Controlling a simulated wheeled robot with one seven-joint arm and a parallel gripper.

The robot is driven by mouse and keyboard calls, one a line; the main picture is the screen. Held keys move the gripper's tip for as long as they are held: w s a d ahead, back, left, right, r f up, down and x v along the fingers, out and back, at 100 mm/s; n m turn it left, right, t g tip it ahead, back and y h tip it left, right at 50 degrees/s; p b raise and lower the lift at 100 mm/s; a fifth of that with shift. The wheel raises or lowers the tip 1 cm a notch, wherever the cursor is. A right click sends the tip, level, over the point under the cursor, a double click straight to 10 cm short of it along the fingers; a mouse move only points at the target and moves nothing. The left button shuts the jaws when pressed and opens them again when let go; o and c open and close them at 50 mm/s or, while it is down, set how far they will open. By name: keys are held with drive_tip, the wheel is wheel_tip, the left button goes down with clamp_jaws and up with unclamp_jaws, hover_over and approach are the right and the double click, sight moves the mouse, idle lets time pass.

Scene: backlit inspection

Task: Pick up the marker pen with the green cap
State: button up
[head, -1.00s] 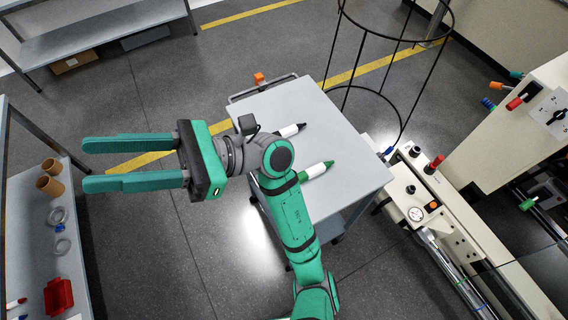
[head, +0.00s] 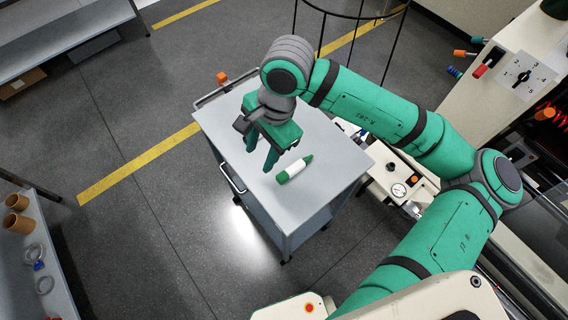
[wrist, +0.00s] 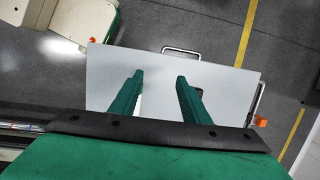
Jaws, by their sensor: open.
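The marker pen with the green cap (head: 294,170) lies on the grey top of the cart (head: 335,165) in the head view. Its body is white with green at both ends. My gripper (head: 261,160) is open above the cart top, with its fingers pointing down, to the left of this pen and apart from it. In the wrist view, my gripper (wrist: 160,77) has nothing visible between its fingers. A small white patch beside the left finger may be part of a pen. The black-capped pen seen earlier is hidden in the head view.
An orange object (head: 222,77) is at the cart's far left corner. A black wire frame (head: 350,25) stands behind the cart. A cream machine with a gauge (head: 398,190) is close on the right. A shelf (head: 45,255) with rings and brown cups is at left.

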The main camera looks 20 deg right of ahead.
drive_tip(key=d+h, duration=0.3)
drive_tip(key=d, duration=0.5)
hover_over(293, 168)
drive_tip(key=f, duration=0.5)
drive_tip(key=shift+w+f, duration=0.25)
drive_tip(key=shift+f, duration=0.15)
drive_tip(key=shift+s+f, duration=0.15)
drive_tip(key=shift+f, duration=1.2)
drive_tip(key=shift+s+f, duration=0.1)
drive_tip(key=shift+f, duration=1.2)
clamp_jaws()
